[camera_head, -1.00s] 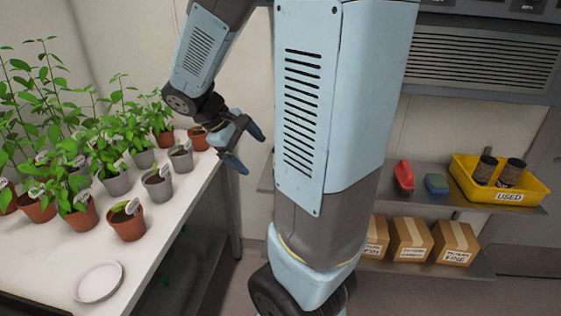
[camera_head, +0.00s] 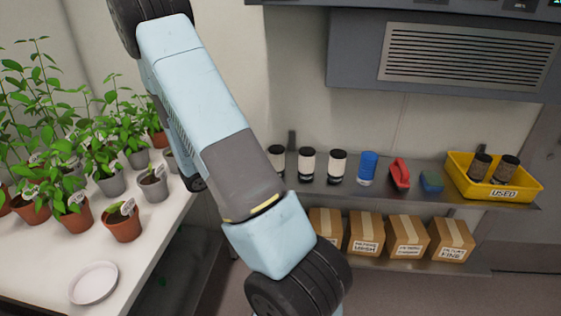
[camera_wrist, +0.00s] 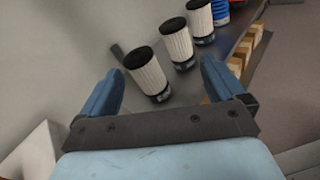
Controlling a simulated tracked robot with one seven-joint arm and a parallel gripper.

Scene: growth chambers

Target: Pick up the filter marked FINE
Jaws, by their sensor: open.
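Three white pleated filters with black caps stand upright in a row on the upper shelf: the left filter (camera_head: 277,159), the middle filter (camera_head: 307,165) and the right filter (camera_head: 337,166). No marking on them is readable. They also show in the wrist view as the nearest filter (camera_wrist: 149,75), the second (camera_wrist: 179,46) and the farthest (camera_wrist: 201,20). My gripper (camera_wrist: 162,70) is open and empty, with the nearest filter between its fingers in the picture; the remaining distance cannot be told. In the head view my arm hides the gripper.
Beside the filters are a blue cylinder (camera_head: 367,168), a red tool (camera_head: 400,174) and a blue-green block (camera_head: 432,181). A yellow USED bin (camera_head: 529,192) holds two dark filters. Cardboard boxes, one labelled FINE (camera_head: 452,241), sit below. Potted plants and a saucer (camera_head: 93,284) occupy the left table (camera_head: 60,270).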

